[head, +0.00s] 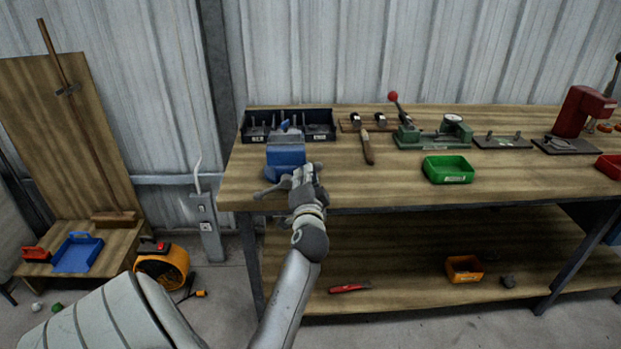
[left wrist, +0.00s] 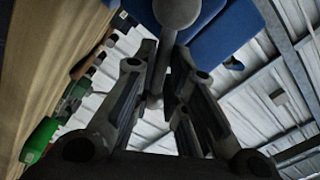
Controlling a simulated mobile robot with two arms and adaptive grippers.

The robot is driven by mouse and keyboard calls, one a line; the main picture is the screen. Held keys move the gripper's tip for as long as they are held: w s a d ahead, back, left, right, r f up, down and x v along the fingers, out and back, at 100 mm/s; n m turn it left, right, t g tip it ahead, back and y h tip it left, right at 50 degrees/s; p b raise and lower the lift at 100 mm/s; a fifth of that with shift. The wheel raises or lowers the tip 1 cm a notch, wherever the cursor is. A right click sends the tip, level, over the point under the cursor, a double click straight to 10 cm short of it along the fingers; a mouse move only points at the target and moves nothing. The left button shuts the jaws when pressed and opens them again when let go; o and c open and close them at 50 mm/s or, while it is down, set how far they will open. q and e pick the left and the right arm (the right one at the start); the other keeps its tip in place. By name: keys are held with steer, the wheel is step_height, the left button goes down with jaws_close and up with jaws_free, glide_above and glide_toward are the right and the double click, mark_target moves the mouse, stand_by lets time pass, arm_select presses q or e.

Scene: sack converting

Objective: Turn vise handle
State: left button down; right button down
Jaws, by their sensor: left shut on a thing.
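The blue vise (head: 286,153) stands at the front left corner of the workbench. Its grey handle (head: 266,190) juts out to the left of my left gripper (head: 304,180), below the vise's front. My left gripper is at the vise's front, partly hiding the vise screw and the handle. In the left wrist view, the blue vise body (left wrist: 232,35) is at the top, with the rounded grey screw end (left wrist: 177,10) before it. The fingers of my left gripper (left wrist: 160,72) are shut on the grey handle bar between them. My right gripper is not in view.
The workbench (head: 330,190) carries a black tray (head: 320,128), a wooden-handled tool (head: 367,150), a green press (head: 425,138) and a green bin (head: 447,170). The lower shelf (head: 400,275) holds an orange bin (head: 464,268). A grey post with a socket box (head: 208,225) stands left of the bench.

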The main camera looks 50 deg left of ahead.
mark_target(295, 162)
arm_select(q)
steer(key=n, duration=0.1)
steer(key=r+n, duration=0.1)
steer(key=s+n, duration=0.1)
steer(key=shift+a+r+n, duration=0.25)
steer(key=shift+a+n, duration=0.05)
steer(key=shift+a, duration=0.05)
steer(key=shift+s+a+r+n+p, duration=0.25)
steer(key=shift+n, duration=0.6)
steer(key=shift+s+a+r+n+p, duration=0.2)
steer(key=shift+n+p, duration=0.05)
steer(key=shift+n, duration=0.6)
steer(key=c, duration=1.5)
jaws_free()
steer(key=shift+o, duration=0.2)
step_height(295, 162, up, 10)
steer(key=shift+c, duration=0.3)
